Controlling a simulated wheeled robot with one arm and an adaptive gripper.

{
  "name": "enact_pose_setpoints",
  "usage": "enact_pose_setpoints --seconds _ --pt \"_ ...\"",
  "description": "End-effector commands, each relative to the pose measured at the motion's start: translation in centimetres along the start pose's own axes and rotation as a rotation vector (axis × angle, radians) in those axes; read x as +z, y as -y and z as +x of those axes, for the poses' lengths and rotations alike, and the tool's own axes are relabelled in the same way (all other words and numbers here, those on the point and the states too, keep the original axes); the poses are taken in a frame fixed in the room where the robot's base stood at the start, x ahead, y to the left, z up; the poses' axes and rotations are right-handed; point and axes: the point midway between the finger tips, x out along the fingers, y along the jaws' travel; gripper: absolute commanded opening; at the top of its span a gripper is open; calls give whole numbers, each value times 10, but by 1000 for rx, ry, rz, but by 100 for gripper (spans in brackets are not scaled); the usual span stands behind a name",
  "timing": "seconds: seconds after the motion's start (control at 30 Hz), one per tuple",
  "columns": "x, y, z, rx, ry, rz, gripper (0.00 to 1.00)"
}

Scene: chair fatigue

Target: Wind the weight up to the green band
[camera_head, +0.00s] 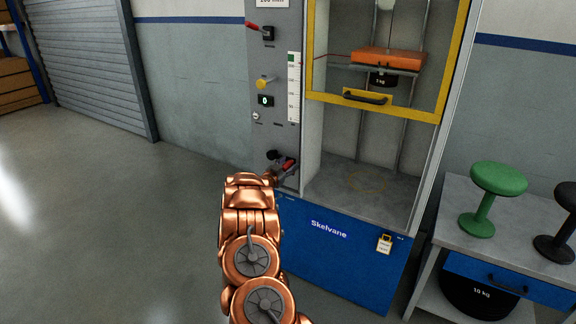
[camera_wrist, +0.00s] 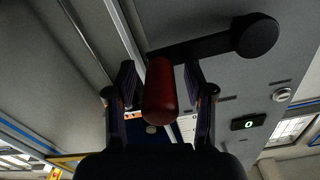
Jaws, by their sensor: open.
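The crank on the machine's left panel has a red handle (camera_wrist: 160,95) on a dark arm (camera_wrist: 200,46) with a round black hub (camera_wrist: 256,36). In the head view the red handle (camera_head: 290,164) shows low on the panel. My gripper (camera_wrist: 161,80) is open, with its fingers on both sides of the red handle; contact is not clear. In the head view my copper arm partly hides that end. A black weight (camera_head: 381,80) marked in kg hangs below an orange block (camera_head: 389,59) inside the frame. The green band (camera_head: 291,58) is at the top of the white scale (camera_head: 293,88).
The panel also carries a red lever (camera_head: 260,30), a yellow knob (camera_head: 266,83) and a display reading 0 (camera_head: 265,101). A yellow-framed guard (camera_head: 375,107) covers the upper bay. At right, a bench (camera_head: 451,222) holds a green stool (camera_head: 498,178) and a black one. Floor at left is clear.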

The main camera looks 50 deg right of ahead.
Motion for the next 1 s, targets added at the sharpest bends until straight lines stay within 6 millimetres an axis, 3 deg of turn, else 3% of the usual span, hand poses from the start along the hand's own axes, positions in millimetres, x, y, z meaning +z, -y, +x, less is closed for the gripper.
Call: enact_pose_setpoints --seconds 0.17,0.67,1.0 --pt "0 0 0 0 0 0 53" --pt "0 0 0 0 -1 1 1" --pt "0 0 0 1 -1 1 0"
